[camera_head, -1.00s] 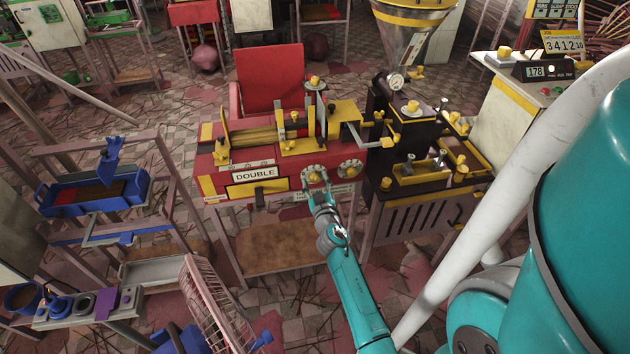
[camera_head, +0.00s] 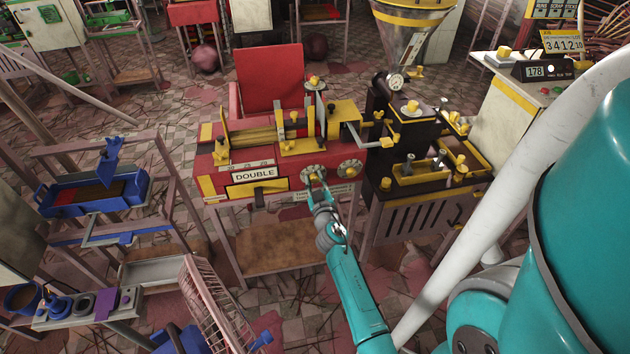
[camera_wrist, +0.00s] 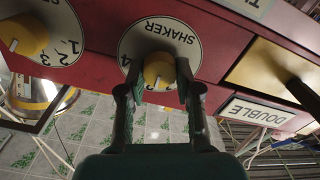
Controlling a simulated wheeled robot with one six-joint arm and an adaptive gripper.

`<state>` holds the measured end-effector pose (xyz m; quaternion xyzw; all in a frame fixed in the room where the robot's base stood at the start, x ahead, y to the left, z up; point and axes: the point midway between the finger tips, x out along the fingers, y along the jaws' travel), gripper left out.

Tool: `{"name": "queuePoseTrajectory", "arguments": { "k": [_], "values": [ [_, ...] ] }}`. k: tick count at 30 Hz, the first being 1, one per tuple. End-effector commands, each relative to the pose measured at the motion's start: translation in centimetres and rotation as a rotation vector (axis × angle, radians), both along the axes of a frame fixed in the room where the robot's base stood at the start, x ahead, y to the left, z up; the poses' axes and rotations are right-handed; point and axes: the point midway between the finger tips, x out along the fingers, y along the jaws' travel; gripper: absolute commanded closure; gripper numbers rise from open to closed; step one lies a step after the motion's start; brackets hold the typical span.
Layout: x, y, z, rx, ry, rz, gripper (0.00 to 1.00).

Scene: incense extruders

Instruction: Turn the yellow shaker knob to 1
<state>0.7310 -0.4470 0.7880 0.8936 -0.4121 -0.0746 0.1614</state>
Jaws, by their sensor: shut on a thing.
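The yellow shaker knob (camera_wrist: 158,70) sits on a round white dial (camera_wrist: 140,35) lettered SHAKER on the red machine front, upside down in the wrist view. A white pointer mark shows on the knob's lower part, and a 4 shows at the dial's left; other numbers are hidden by my fingers or out of sight. My gripper (camera_wrist: 157,88) is shut on the knob, one finger on each side. In the head view my gripper (camera_head: 317,188) reaches up to the left of two dials below the machine's bed.
A second dial with a yellow knob (camera_wrist: 24,36) is close beside, numbered 1, 2, 3; it also shows right of my gripper in the head view (camera_head: 350,168). A DOUBLE sign (camera_head: 255,175) and a dark handle (camera_wrist: 305,95) are on the other side.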

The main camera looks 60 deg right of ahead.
Motion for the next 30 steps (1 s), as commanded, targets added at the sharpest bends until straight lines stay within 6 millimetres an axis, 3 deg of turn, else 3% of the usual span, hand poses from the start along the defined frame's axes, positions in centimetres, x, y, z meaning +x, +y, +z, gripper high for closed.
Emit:
{"name": "queuePoseTrajectory", "arguments": {
  "k": [18, 30],
  "values": [
    [0.17, 0.13, -0.09, -0.272, 0.317, 0.000, 1.00],
    [0.23, 0.17, -0.14, -0.372, 0.434, 0.001, 1.00]
  ]
}}
